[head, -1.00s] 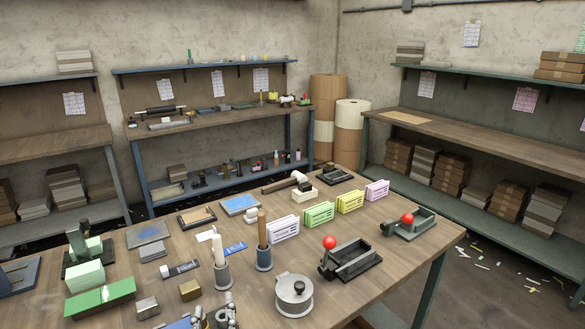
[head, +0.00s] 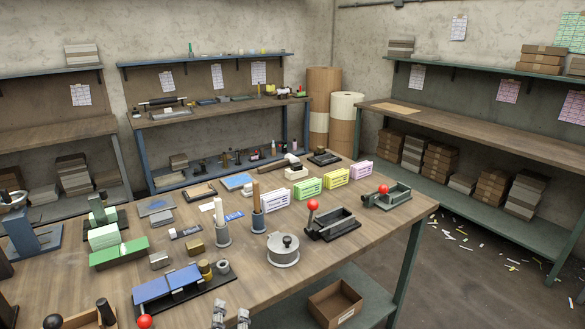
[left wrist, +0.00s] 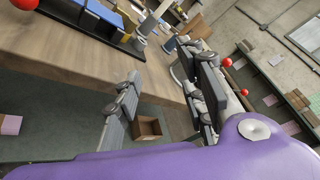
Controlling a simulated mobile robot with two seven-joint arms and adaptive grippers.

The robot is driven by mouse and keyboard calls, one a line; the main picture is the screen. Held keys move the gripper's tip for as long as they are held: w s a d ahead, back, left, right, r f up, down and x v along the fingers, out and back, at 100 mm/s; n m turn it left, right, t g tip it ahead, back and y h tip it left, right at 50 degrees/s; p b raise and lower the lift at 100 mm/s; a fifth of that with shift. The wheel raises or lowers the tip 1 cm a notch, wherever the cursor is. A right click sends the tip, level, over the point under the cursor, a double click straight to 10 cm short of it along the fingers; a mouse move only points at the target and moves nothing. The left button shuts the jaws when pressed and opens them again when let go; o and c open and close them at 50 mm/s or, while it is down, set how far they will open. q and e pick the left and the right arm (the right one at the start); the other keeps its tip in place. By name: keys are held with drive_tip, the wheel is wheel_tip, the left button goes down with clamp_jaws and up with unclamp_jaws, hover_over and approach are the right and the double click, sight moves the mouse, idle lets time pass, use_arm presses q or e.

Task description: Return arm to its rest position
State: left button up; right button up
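My left gripper (head: 231,313) shows at the bottom edge of the head view, in front of the table's near edge. Only its fingertips are in the picture. In the left wrist view the same gripper (left wrist: 167,85) has its two fingers well apart with nothing between them. It is open and empty, clear of the table top. My purple arm link fills the bottom of that view. My right gripper is in neither view.
The wooden table (head: 330,255) carries coloured card holders, red-knobbed presses, a round metal pot (head: 283,250) and a blue-topped tool (head: 168,285). A cardboard box (head: 335,303) sits on its lower shelf. Open floor (head: 430,285) with paper scraps lies to the right.

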use_arm(q)
drive_tip(key=s+a+f+n+g+h+p, duration=0.1)
drive_tip(key=s+f+n+g+h+p, duration=0.2)
drive_tip(key=s+f+n, duration=1.1)
drive_tip(key=s+a+f+n+g, duration=0.2)
drive_tip(key=s+f+n, duration=0.2)
drive_tip(key=s, duration=0.3)
drive_tip(key=s+a+f+n+g, duration=0.2)
drive_tip(key=s+f+n+g, duration=0.1)
drive_tip(key=s+f+n, duration=0.2)
drive_tip(key=s+f, duration=0.1)
drive_tip(key=s, duration=0.1)
drive_tip(key=shift+s+a+p, duration=0.3)
drive_tip(key=shift+s+a, duration=0.05)
drive_tip(key=shift+s, duration=0.05)
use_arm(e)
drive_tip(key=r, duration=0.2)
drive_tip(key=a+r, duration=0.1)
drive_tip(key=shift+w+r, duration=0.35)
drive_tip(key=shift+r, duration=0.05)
use_arm(q)
drive_tip(key=shift+r, duration=0.1)
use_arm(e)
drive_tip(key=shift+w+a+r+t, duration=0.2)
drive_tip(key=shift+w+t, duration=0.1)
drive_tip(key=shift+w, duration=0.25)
